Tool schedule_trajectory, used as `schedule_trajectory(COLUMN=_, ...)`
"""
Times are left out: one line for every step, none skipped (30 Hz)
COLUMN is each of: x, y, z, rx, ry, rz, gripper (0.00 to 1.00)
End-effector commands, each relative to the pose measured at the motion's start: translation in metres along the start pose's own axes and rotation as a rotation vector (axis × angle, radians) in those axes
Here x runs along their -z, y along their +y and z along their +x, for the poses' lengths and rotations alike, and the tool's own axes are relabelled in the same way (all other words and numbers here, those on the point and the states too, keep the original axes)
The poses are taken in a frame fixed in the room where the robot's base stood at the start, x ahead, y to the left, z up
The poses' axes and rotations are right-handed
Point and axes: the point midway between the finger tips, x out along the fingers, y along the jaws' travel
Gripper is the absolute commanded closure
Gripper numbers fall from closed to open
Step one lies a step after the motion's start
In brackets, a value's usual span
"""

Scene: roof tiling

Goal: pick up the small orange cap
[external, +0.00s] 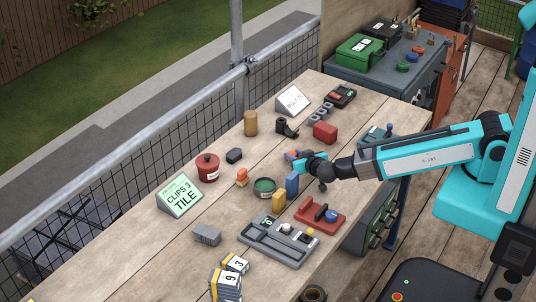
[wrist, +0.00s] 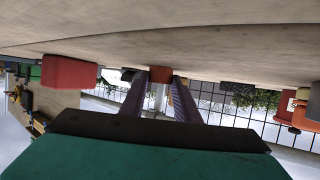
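A small orange cap-like piece (external: 242,173) stands on the left half of the bench in the external view, on top of an orange-and-white piece. An orange shape, probably the same, shows at the right edge of the wrist view (wrist: 304,119). My gripper (external: 291,155) is low over the bench, to the right of the orange piece and apart from it. In the wrist view its two purplish fingers (wrist: 160,92) are apart. A brown cylinder (wrist: 160,74) shows beyond the gap, and nothing appears held.
A red block (external: 325,132) and black holder (external: 287,128) stand behind my gripper. Blue (external: 292,183) and yellow (external: 279,201) blocks and a green-black dish (external: 264,187) stand in front. A red pot (external: 208,167) and dark block (external: 234,156) lie to the left.

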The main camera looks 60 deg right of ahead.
Motion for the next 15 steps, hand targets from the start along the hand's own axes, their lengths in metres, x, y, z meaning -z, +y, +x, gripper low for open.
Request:
schedule_trajectory(x=0.0000, y=-0.0001, z=0.0000, rx=0.000, ry=0.000, rz=0.000, gripper=0.92)
schedule_trajectory(x=0.0000, y=-0.0001, z=0.0000, rx=0.000, ry=0.000, rz=0.000, gripper=0.92)
schedule_trajectory(x=0.0000, y=-0.0001, z=0.0000, rx=0.000, ry=0.000, rz=0.000, gripper=0.92)
schedule_trajectory(x=0.0000, y=-0.0001, z=0.0000, rx=0.000, ry=0.000, rz=0.000, gripper=0.92)
schedule_trajectory(x=0.0000, y=-0.0001, z=0.0000, rx=0.000, ry=0.000, rz=0.000, gripper=0.92)
schedule_trajectory(x=0.0001, y=-0.0001, z=0.0000, rx=0.000, ry=0.000, rz=0.000, gripper=0.92)
schedule_trajectory(x=0.0001, y=0.0000, z=0.0000, rx=0.000, ry=0.000, rz=0.000, gripper=0.92)
schedule_trajectory(x=0.0001, y=0.0000, z=-0.0001, rx=0.000, ry=0.000, rz=0.000, gripper=0.92)
schedule_trajectory(x=0.0003, y=0.0000, z=-0.0001, rx=0.000, ry=0.000, rz=0.000, gripper=0.92)
schedule_trajectory(x=0.0005, y=0.0000, z=-0.0002, rx=0.000, ry=0.000, rz=0.000, gripper=0.92)
schedule_trajectory(x=0.0008, y=0.0000, z=-0.0004, rx=0.000, ry=0.000, rz=0.000, gripper=0.92)
schedule_trajectory(x=0.0014, y=0.0000, z=-0.0006, rx=0.000, ry=0.000, rz=0.001, gripper=0.92)
schedule_trajectory(x=0.0020, y=0.0001, z=-0.0009, rx=0.000, ry=0.000, rz=0.001, gripper=0.92)
schedule_trajectory(x=0.0027, y=0.0001, z=-0.0012, rx=0.000, ry=0.000, rz=0.001, gripper=0.92)
schedule_trajectory(x=0.0040, y=0.0001, z=-0.0017, rx=0.000, ry=0.000, rz=0.001, gripper=0.92)
